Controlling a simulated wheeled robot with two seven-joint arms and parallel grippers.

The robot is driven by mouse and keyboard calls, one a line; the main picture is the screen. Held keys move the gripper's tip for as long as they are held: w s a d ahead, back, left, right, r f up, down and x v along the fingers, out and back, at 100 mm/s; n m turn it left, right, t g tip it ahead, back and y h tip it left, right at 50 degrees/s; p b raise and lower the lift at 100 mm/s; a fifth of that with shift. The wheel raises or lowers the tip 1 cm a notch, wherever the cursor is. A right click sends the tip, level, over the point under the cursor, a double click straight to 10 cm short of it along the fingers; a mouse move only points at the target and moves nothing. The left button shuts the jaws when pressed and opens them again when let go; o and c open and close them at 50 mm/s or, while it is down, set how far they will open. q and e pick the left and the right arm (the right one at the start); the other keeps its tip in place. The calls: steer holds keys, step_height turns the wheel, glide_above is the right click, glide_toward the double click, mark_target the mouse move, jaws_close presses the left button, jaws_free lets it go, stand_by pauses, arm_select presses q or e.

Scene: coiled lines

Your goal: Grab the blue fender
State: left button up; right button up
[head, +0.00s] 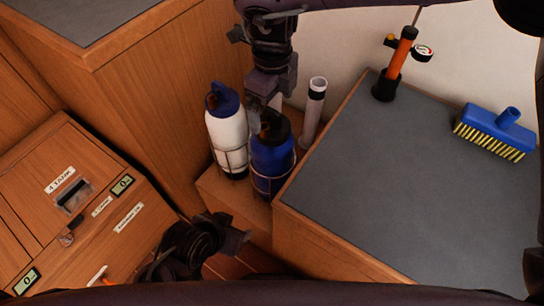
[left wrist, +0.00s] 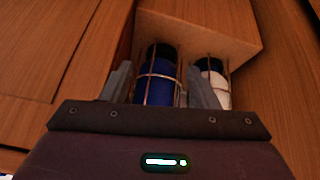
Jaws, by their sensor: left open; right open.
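The blue fender (head: 272,158), with a black top, stands upright in a wire holder on a low wooden ledge. A white fender (head: 228,130) with a blue top stands in a holder to its left. In the left wrist view the blue fender (left wrist: 158,82) shows beyond and between the open fingers, with the white fender (left wrist: 215,85) to the right.
A grey-topped block (head: 400,185) stands right of the fenders, bearing an orange pump (head: 400,60) and a blue brush (head: 498,130). A pale tube (head: 313,110) stands close behind the blue fender. A labelled wooden cabinet (head: 100,215) is at the left.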

mark_target(272, 125)
steer(key=shift+s+f, duration=0.15)
steer(key=shift+f, duration=0.45)
step_height(272, 125, down, 2)
steer(key=shift+b, duration=0.45)
steer(key=f, duration=0.2)
steer(key=shift+w+f+b, duration=0.2)
steer(key=shift+f+b, duration=0.1)
steer(key=shift+f, duration=0.15)
arm_select(q)
steer(key=w+d+r+t+h, duration=0.1)
steer(key=w+d+r+t, duration=0.1)
steer(key=w+r+t, duration=0.2)
steer(key=shift+w+d+r+h, duration=0.25)
steer(key=shift+w+r, duration=0.3)
steer(key=shift+w, duration=0.45)
arm_select(e)
steer(key=c, duration=1.9)
